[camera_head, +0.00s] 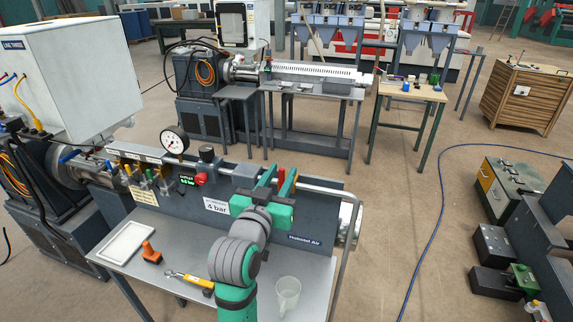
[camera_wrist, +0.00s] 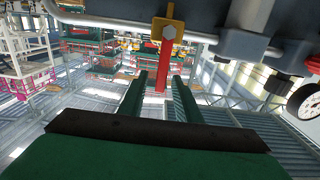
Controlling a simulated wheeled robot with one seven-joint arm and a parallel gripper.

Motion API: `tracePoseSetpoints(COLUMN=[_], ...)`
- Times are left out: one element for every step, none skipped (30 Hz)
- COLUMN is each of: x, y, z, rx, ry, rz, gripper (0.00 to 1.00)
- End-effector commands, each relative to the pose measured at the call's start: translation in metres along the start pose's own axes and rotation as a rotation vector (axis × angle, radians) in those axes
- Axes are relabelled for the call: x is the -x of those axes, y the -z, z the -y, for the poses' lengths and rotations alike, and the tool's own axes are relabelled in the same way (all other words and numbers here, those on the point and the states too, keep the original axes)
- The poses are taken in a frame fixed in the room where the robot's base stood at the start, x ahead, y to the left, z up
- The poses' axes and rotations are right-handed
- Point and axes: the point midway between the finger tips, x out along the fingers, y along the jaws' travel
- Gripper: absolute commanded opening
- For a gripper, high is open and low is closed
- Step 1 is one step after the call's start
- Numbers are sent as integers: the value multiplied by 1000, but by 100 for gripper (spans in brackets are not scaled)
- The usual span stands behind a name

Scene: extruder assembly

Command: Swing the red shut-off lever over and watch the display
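The red shut-off lever (camera_head: 281,175) stands on the right part of the dark panel. In the wrist view the red lever (camera_wrist: 166,62) hangs from a yellow mount with a bolt (camera_wrist: 168,32). My gripper (camera_head: 277,179) is at the panel with its green fingers apart. In the wrist view my gripper (camera_wrist: 159,80) is open, with the lever in line with the gap between its fingertips. I see no finger clearly touching it. The small dark display (camera_head: 187,180) with lit digits is left of the lever; its reading is too small to be sure of.
A round gauge (camera_head: 174,140) stands above the panel. A "4 bar" label (camera_head: 217,207) is left of my gripper. A horizontal pipe (camera_head: 322,191) runs beside the fingers.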

Motion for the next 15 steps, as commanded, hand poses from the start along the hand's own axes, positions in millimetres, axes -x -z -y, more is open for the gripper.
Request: tracePoseSetpoints(x=[-10,-14,-20,-25,-29,-33,-36,-39,-42,-44,-45,-47,-48,-48,-49], y=[0,0,0,0,0,0,0,0,0,0,0,0,0,0,0], z=[0,0,0,0,0,0,0,0,0,0,0,0,0,0,0], rx=[0,0,0,0,0,0,-1,-1,-1,-1,0,0,0,0,0], ry=[0,-1,-1,-1,-1,0,0,0,1,1,1,1,1,1,1], rz=[0,1,0,0,0,0,0,0,0,-1,-1,-1,0,0,0], gripper=[30,30,30,30,30,30,30,30,30,30,30,30,30,30,30])
